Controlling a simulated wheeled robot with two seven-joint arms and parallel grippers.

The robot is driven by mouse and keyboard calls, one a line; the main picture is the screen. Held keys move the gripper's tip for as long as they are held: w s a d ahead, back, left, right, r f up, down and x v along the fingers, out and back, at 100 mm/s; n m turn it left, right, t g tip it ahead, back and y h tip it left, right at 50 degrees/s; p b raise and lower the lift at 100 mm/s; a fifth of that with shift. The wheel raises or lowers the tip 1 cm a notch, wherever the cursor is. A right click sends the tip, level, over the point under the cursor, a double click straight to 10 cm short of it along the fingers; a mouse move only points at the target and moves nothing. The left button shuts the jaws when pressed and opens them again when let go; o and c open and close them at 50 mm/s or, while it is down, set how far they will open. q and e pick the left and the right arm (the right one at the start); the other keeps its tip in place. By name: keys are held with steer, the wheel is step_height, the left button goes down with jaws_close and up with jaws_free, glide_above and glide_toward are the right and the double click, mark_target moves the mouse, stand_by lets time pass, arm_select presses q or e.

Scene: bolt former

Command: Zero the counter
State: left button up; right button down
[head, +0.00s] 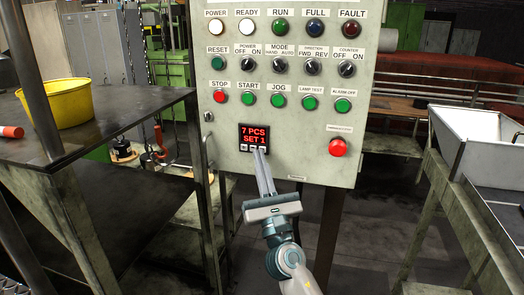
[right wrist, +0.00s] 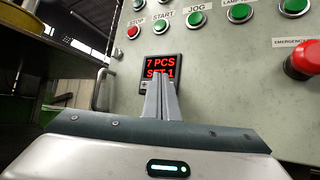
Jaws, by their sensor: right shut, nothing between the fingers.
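The counter (head: 254,134) is a small black unit low on the grey control panel. Its red display reads "7 PCS" and "SET 1", and a row of small buttons (head: 245,147) runs under the display. My right gripper (head: 260,151) is shut and empty, with its fingertips at the button row in the head view. I cannot tell whether they touch a button. In the right wrist view the counter (right wrist: 162,68) is straight ahead, and the closed fingers (right wrist: 159,86) hide the bottom of its display and most of its buttons. My left gripper is not in view.
The panel (head: 300,165) carries lamps, rotary switches and green push buttons above the counter. A red emergency stop (head: 338,148) sits to its right. A table (head: 70,140) with a yellow bucket (head: 56,103) stands left. A white bin (head: 480,145) stands right.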

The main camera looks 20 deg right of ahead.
steer(key=shift+w+d, duration=0.15)
steer(key=shift+w, duration=0.05)
steer(key=shift+w+d, duration=0.1)
steer(key=shift+w, duration=0.1)
steer(key=shift+w+d, duration=0.1)
stand_by(0.6)
steer(key=shift+s, duration=0.2)
steer(key=shift+s+a, duration=0.3)
steer(key=shift+a, duration=0.05)
stand_by(0.3)
steer(key=s+a+p, duration=0.1)
steer(key=s+a, duration=0.2)
steer(key=s, duration=0.2)
steer(key=shift+a+p, duration=0.2)
steer(key=shift+p, duration=0.1)
